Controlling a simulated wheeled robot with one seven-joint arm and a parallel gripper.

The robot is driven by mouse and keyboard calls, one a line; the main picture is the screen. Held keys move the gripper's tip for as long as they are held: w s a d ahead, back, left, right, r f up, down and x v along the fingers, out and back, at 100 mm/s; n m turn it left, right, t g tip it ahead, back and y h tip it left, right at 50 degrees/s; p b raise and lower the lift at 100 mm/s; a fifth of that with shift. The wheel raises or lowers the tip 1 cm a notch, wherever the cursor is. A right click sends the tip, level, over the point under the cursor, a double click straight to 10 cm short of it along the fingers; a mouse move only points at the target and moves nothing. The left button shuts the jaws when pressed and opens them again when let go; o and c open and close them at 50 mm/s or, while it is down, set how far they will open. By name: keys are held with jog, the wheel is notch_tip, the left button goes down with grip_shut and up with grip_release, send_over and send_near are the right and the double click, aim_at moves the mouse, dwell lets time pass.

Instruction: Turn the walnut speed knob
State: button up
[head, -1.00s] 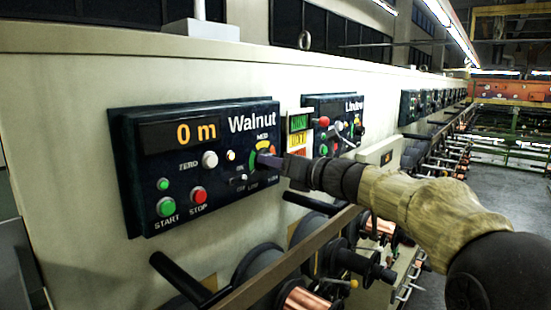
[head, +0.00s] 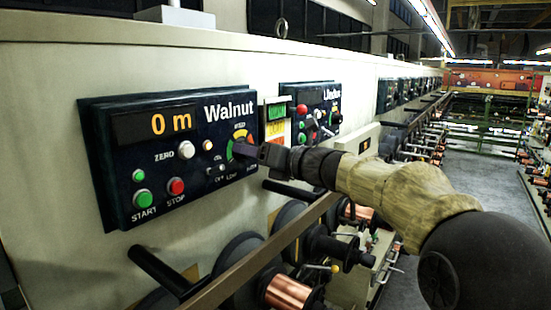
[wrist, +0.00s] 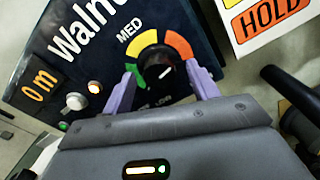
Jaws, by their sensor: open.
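The Walnut panel (head: 185,150) is a dark blue box on the cream machine wall, its display reading 0 m. Its speed knob (wrist: 157,68) is a black round dial with a white pointer mark, inside a green, yellow and orange arc, below the word MED. In the wrist view the pointer tilts up to the right. My gripper (wrist: 164,84) is open, with one purple finger on each side of the knob's lower part. I cannot tell whether the fingers touch it.
START (head: 143,198) and STOP (head: 176,186) buttons and a white ZERO knob (head: 186,149) share the panel. A Linden panel (head: 318,112) and coloured sign cards (head: 275,125) are to the right. A brown rail (head: 265,250) and copper spools (head: 290,291) lie below.

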jog(key=b+v, duration=0.5)
jog(key=v, duration=1.2)
jog(key=shift+b, duration=0.4)
jog(key=shift+d+f, duration=0.1)
